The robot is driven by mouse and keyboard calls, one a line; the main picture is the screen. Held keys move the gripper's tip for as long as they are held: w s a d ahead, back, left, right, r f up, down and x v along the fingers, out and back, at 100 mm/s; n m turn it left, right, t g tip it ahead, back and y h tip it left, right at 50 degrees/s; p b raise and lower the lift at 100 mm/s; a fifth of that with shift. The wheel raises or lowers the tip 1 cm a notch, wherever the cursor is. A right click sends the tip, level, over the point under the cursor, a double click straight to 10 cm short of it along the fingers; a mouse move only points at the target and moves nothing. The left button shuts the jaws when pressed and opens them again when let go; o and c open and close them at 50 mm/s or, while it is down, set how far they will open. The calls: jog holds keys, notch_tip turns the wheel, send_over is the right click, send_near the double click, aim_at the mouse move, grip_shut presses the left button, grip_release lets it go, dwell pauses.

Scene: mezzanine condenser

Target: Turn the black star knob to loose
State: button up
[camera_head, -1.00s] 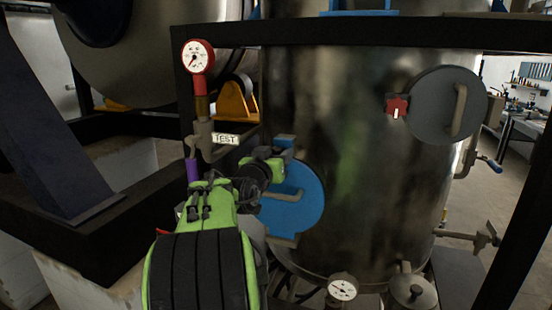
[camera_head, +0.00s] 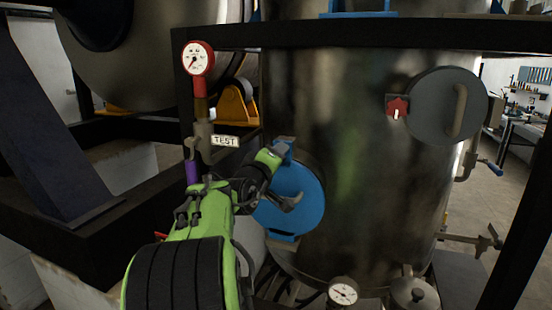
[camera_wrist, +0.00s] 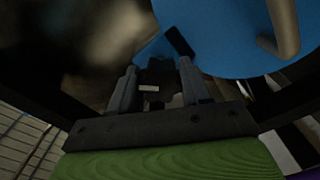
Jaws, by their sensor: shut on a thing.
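The black star knob (camera_wrist: 150,88) shows in the wrist view as a dark shape with a small pale mark, at the edge of a blue round cover. My gripper (camera_wrist: 157,72) has one finger on each side of it and is shut on it. In the head view my gripper (camera_head: 277,157) is at the upper left edge of the blue cover (camera_head: 300,190) on the steel tank. There the knob is hidden behind my gripper, and I cannot read its turn position.
A grey round cover (camera_head: 432,105) with a red star knob (camera_head: 397,107) is on the right of the tank (camera_head: 345,150). A red gauge (camera_head: 197,58) and a TEST tag (camera_head: 225,141) stand close left of my arm. A dark frame beam (camera_head: 350,33) crosses above.

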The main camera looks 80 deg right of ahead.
jog(key=n+p, duration=0.1)
jog(key=n, duration=0.3)
jog(key=shift+r+n, duration=0.15)
jog(key=shift+n, duration=0.15)
jog(key=n+p, duration=0.1)
jog(key=n, duration=0.3)
jog(key=shift+n, duration=0.4)
jog(key=shift+f, duration=0.2)
jog(key=o, duration=1.1)
jog(key=shift+w, duration=0.1)
jog(key=shift+c, duration=0.2)
jog(key=shift+a, duration=0.15)
jog(key=w+a+b, duration=0.1)
jog(key=a+b, duration=0.2)
jog(key=a, duration=1.2)
jog(key=shift+w+a, duration=0.2)
jog(key=shift+a, duration=0.1)
